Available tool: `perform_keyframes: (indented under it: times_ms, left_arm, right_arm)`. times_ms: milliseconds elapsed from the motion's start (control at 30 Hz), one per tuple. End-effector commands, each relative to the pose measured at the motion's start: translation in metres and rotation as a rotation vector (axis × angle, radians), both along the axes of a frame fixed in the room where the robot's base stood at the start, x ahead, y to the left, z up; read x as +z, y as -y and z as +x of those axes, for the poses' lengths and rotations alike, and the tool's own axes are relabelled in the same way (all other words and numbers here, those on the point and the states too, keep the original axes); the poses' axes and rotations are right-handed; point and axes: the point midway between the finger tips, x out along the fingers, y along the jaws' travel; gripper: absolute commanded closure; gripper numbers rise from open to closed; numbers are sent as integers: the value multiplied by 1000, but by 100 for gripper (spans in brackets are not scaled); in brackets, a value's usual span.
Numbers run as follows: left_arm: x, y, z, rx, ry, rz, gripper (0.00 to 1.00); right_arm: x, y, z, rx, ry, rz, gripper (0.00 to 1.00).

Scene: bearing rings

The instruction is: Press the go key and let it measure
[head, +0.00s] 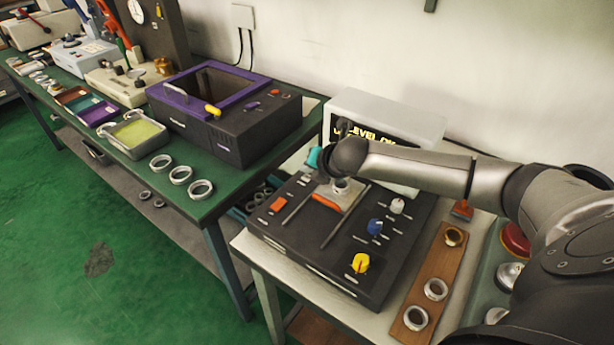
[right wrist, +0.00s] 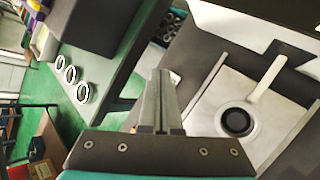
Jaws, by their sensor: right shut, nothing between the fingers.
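The dark measuring instrument (head: 290,240) stands on the near table, with a grey display box (head: 385,105) behind it. Its lit yellow text reads something like "LEVEL OK", partly covered by my right arm. The panel has an orange key (head: 279,204), a blue knob (head: 375,227), a white knob (head: 397,205) and a yellow knob (head: 360,263). Their labels are too small to read, so I cannot tell which is the go key. A bearing ring (right wrist: 238,122) sits on the pale stage (right wrist: 205,125) under a light arm. My right gripper (right wrist: 163,75) is shut and empty above the instrument's left side. My left gripper is out of view.
A wooden board (head: 428,278) with several rings lies right of the instrument, near a red button (head: 515,240). On the green table at left stand a purple-lidded box (head: 215,85), a tray (head: 137,135) and several loose rings. A gap separates the tables.

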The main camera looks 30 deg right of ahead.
Motion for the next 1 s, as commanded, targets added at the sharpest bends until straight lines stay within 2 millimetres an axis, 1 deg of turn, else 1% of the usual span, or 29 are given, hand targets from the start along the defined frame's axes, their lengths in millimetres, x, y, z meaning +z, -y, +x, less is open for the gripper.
perform_keyframes:
  times_ms: [167,1000]
  left_arm:
    - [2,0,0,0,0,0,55]
    - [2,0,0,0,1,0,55]
  right_arm:
    - [-6,0,0,1,-1,1,100]
    - [-12,0,0,1,-1,1,100]
